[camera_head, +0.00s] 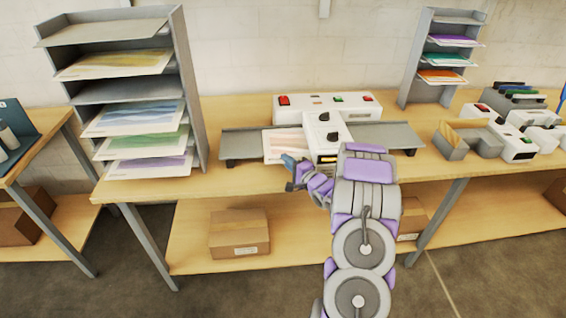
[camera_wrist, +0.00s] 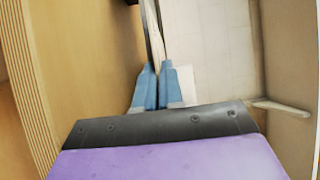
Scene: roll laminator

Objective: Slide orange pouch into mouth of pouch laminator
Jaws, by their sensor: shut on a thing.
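The orange pouch (camera_head: 287,143) is a white sheet with a pale orange-pink picture, lying level over the left grey tray. Its right side meets the white pouch laminator (camera_head: 330,103); whether its edge is inside the mouth I cannot tell. My gripper (camera_head: 290,172), with blue fingertips, is at the pouch's near edge. In the wrist view my gripper (camera_wrist: 158,70) is shut on a thin sheet seen edge-on, the pouch (camera_wrist: 151,35). The laminator's mouth is not clearly visible.
Grey trays flank the laminator, left (camera_head: 238,143) and right (camera_head: 392,135). A tall sheet rack (camera_head: 190,85) stands at left, a smaller rack (camera_head: 415,60) behind at right. Small machines (camera_head: 515,143) crowd the table's right end. The wooden table's front edge (camera_head: 240,190) is mostly clear.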

